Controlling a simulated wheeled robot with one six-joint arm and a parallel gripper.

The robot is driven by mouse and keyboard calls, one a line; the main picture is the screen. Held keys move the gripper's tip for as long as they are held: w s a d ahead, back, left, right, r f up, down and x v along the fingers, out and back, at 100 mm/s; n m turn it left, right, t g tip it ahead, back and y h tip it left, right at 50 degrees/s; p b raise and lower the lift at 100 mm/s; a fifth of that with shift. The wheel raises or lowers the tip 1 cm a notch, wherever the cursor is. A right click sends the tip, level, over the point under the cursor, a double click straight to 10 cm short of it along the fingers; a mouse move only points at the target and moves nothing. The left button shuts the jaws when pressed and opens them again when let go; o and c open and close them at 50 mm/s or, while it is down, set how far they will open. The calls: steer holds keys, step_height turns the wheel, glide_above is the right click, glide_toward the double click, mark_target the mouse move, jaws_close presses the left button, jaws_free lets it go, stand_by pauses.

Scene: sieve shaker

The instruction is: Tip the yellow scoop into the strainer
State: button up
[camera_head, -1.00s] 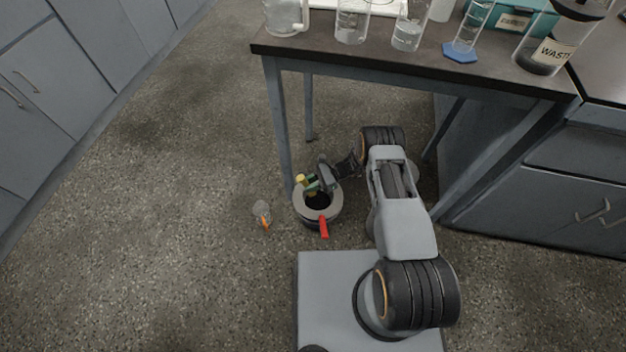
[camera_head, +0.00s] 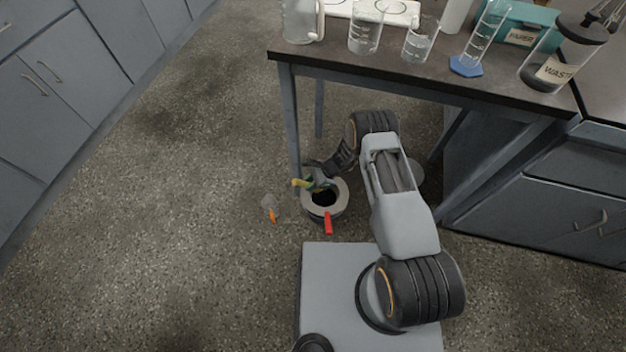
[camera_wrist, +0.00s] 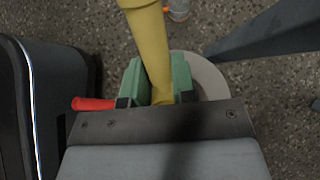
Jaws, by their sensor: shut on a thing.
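The strainer (camera_head: 340,206) stands on the floor by the table leg. It has a wide pale grey rim, a dark inside and a red handle (camera_head: 328,224) toward me. My gripper (camera_head: 317,184) is low over the strainer's far left rim, its green fingers shut on the yellow scoop (camera_head: 300,183). In the wrist view the scoop (camera_wrist: 149,38) runs up between the green fingers (camera_wrist: 158,82), and its far end leaves the picture. Part of the strainer's rim (camera_wrist: 210,78) and its red handle (camera_wrist: 92,104) show behind. The scoop's contents cannot be seen.
A small clear item with an orange part (camera_head: 269,208) lies on the floor left of the strainer. The table (camera_head: 440,82) stands behind, its blue-grey leg (camera_head: 292,130) close to the strainer. Glassware stands on top.

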steer(key=shift+a+h, duration=0.15)
steer(key=shift+h, duration=0.15)
steer(key=shift+s+a+t+h+p, duration=0.1)
steer(key=shift+a+t+h+p, duration=0.1)
steer(key=shift+t+h+p, duration=0.25)
steer(key=shift+s+a+f+h, duration=0.1)
steer(key=shift+a+f+h, duration=0.1)
steer(key=shift+h, duration=0.4)
steer(key=shift+s+a+f+h, duration=0.1)
steer(key=shift+a+h, duration=0.05)
steer(key=shift+h, duration=0.4)
steer(key=shift+w+f+t+h, duration=0.1)
steer(key=shift+f+t+h, duration=0.15)
steer(key=shift+h, duration=0.25)
steer(key=shift+a+p, duration=0.1)
steer(key=shift+p, duration=0.3)
